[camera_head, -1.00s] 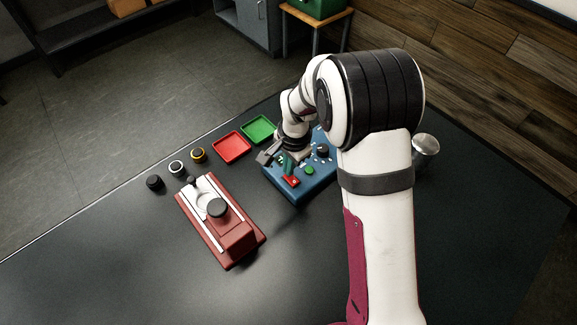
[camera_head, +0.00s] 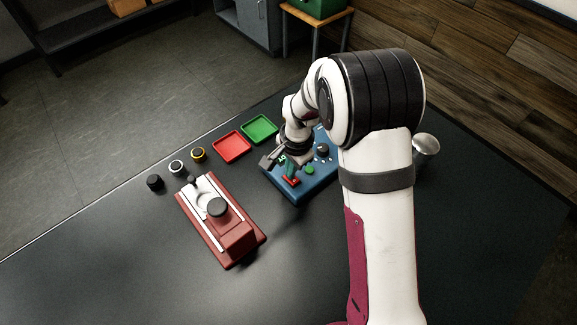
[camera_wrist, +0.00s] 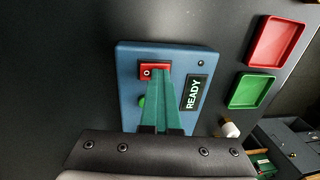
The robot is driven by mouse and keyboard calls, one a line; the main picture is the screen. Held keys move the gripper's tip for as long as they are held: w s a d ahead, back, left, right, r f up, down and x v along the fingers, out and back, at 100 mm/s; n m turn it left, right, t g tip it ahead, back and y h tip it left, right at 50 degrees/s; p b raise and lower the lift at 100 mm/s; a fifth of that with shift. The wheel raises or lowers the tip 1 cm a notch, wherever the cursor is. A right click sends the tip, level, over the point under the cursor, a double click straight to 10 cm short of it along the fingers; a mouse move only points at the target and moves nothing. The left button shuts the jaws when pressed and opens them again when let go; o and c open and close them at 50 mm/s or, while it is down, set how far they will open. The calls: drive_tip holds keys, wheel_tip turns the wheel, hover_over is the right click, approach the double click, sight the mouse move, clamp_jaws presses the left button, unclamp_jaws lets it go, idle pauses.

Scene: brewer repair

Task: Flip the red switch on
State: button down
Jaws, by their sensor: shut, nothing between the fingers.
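The red switch (camera_wrist: 148,71) is on a blue control box (camera_wrist: 128,62), with a white mark on its visible part. It also shows in the head view (camera_head: 290,181) near the box's front edge. My gripper (camera_wrist: 161,74) has its green fingers shut together with nothing between them. In the wrist view the fingertips overlap the right part of the switch and hide it. I cannot tell whether they touch it. In the head view my gripper (camera_head: 291,176) is over the front left part of the box.
The box has a green button (camera_head: 310,169), a black knob (camera_head: 322,150) and a READY display (camera_wrist: 193,93). A red tray (camera_head: 232,147) and a green tray (camera_head: 259,129) lie behind it. A red fixture (camera_head: 240,241) stands at left. A metal cup (camera_head: 425,149) is at right.

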drive_tip(key=shift+s+d+r, duration=0.1)
drive_tip(key=shift+s+d, duration=0.1)
wheel_tip(320, 180, up, 14)
drive_tip(key=w+a, duration=0.1)
idle(0.5)
drive_tip(key=shift+w+a, duration=0.1)
drive_tip(key=s+d+r+n, duration=0.1)
drive_tip(key=s+d+r, duration=0.15)
drive_tip(key=s, duration=0.25)
drive_tip(key=s+d+r, duration=0.2)
drive_tip(key=s+d, duration=0.2)
drive_tip(key=s, duration=0.2)
drive_tip(key=s+d+f+n, duration=0.1)
drive_tip(key=s+d, duration=0.1)
drive_tip(key=s, duration=0.6)
drive_tip(key=s+d+f+n+g, duration=0.1)
drive_tip(key=s, duration=0.8)
drive_tip(key=shift+s+d+y, duration=0.25)
drive_tip(key=shift+d+y, duration=0.15)
